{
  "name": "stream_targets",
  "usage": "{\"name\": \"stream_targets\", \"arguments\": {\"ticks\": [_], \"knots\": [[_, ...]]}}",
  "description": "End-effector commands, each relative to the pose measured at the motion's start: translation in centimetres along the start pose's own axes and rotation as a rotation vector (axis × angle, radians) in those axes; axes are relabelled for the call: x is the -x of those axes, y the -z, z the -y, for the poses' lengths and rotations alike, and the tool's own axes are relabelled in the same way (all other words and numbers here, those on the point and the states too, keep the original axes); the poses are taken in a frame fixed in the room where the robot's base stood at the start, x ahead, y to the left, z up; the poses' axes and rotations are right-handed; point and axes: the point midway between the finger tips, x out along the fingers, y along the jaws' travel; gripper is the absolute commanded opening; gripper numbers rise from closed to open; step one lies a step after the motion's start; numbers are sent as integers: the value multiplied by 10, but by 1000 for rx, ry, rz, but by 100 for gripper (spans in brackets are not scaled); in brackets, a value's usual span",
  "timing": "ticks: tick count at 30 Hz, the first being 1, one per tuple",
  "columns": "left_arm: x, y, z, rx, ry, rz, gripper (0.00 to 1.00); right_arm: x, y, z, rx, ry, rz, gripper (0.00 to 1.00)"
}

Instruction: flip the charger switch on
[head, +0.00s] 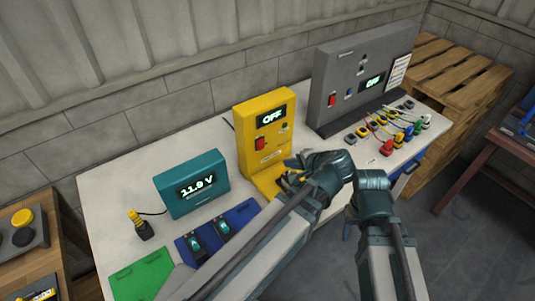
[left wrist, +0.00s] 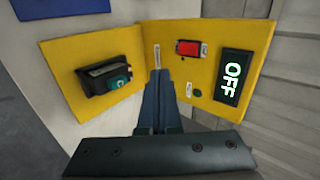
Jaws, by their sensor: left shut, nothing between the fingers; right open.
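The yellow charger (head: 246,110) stands upright on the bench, and its display (head: 271,117) reads OFF. Its red switch (head: 259,143) is on the front panel below the display; the switch also shows in the left wrist view (left wrist: 188,48), beside the OFF display (left wrist: 232,77). My left gripper (head: 291,164) is shut and empty in front of the charger. In the left wrist view its fingertips (left wrist: 159,72) point at the panel, to the left of and below the switch. Whether they touch the panel is unclear. A dark battery with a teal part (left wrist: 108,78) sits on the charger's yellow base. My right gripper (head: 347,231) is open, lower right, partly hidden.
A teal meter (head: 191,184) reading 11.0 V stands left of the charger. A blue tray (head: 244,213) with batteries and a green mat (head: 141,276) lie in front. A grey panel (head: 345,75) and several colored connectors stand to the right.

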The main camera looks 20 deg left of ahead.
Motion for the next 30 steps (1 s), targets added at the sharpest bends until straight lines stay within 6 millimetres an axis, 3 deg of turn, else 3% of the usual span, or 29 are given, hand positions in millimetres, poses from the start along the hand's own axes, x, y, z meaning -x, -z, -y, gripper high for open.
{"name": "stream_targets", "arguments": {"ticks": [6,19,23,30], "knots": [[-2,5,17,-25,88,-12,0,-4,0,0,0,0,0,50],[-9,5,17,-25,90,-10,0,-8,1,1,0,0,0,50],[-28,5,16,-23,90,-9,0,-21,1,2,0,0,0,50],[-78,6,20,-23,89,-9,0,-51,3,5,0,0,0,50]]}}
